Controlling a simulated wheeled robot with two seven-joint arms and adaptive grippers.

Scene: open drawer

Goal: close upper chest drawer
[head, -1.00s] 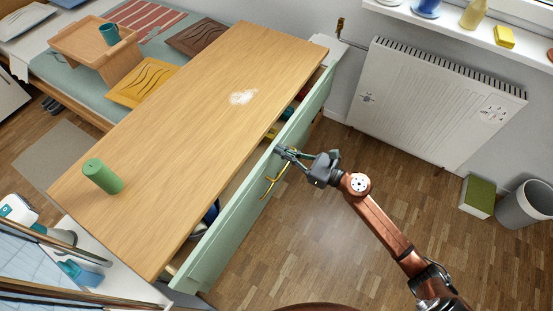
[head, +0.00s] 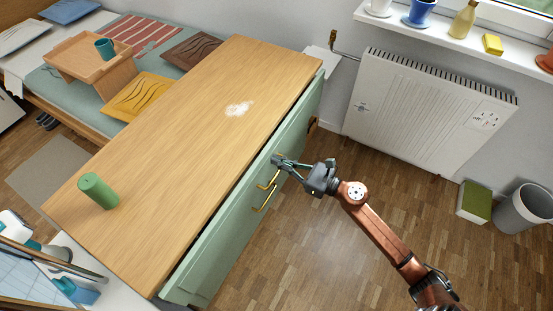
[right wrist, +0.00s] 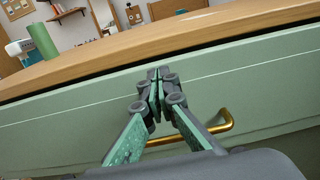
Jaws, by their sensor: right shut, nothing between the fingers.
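The chest (head: 165,165) has a wooden top and a green front. Its upper drawer front (head: 228,208) sits close under the top's edge, with a narrow dark gap along it. The gap also shows in the right wrist view above the green drawer front (right wrist: 60,105). The upper brass handle (head: 268,183) is partly behind my right gripper (head: 277,160); the handle shows below the fingers in the wrist view (right wrist: 222,130). My right gripper is shut and empty, its fingertips at the drawer front near the top edge. My left gripper is out of view.
A white radiator (head: 430,110), a green box (head: 474,202) and a grey bin (head: 522,208) stand right. Floor before the chest is clear.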

